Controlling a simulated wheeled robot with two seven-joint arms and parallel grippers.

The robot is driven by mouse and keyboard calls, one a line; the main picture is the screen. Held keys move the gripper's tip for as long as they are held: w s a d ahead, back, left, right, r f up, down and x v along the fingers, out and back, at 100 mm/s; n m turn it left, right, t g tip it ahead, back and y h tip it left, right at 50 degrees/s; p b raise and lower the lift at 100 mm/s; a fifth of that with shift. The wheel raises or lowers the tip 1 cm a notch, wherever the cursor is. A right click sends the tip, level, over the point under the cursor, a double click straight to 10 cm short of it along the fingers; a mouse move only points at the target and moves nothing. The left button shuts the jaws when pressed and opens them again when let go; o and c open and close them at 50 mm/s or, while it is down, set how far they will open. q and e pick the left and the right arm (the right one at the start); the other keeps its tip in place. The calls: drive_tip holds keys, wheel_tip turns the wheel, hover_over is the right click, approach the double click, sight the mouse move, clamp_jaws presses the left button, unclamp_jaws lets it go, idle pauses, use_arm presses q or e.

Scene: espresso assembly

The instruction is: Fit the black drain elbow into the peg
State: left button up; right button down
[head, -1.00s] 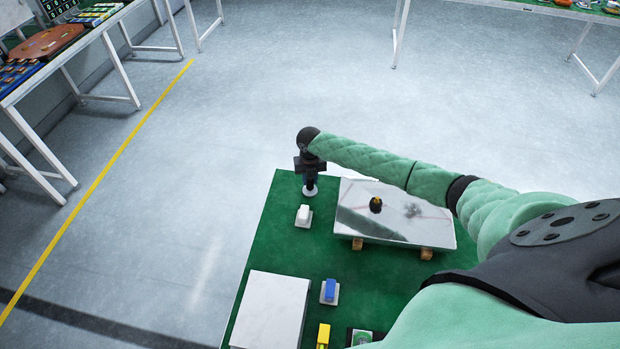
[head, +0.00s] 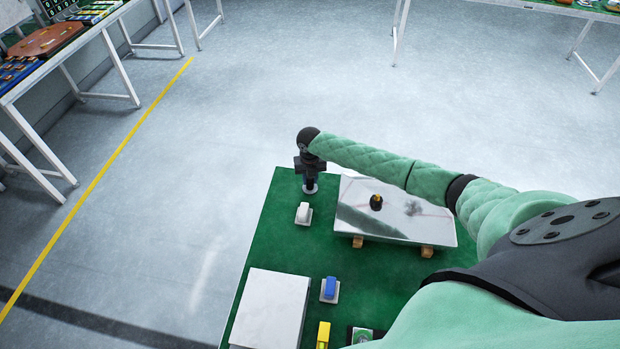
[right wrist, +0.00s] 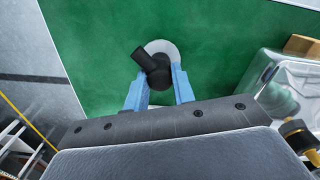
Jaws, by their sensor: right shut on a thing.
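The black drain elbow (right wrist: 148,62) sits between the blue fingers of my right gripper (right wrist: 160,73) in the right wrist view. The gripper is shut on it. A round white disc (right wrist: 166,47) lies under or behind the elbow on the green mat; I cannot tell whether they touch. In the head view my right gripper (head: 309,176) points down at the mat's far left corner, over the disc (head: 310,189). A black and yellow round fitting (head: 376,202) stands on the shiny plate; I cannot tell whether it is the peg. My left gripper is out of view.
The shiny plate (head: 430,222) rests on wooden blocks (head: 427,252), right of my right gripper. A white block (head: 303,212), a blue block (head: 330,287), a yellow block (head: 323,334) and a white slab (head: 268,305) are nearer on the green mat (head: 270,245).

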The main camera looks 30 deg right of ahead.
drive_tip(key=shift+f, duration=0.2)
idle(0.9)
drive_tip(key=c, duration=1.1)
unclamp_jaws()
drive_tip(key=shift+r, duration=0.15)
drive_tip(key=shift+r+p, duration=2.05)
drive_tip(key=shift+r, duration=0.85)
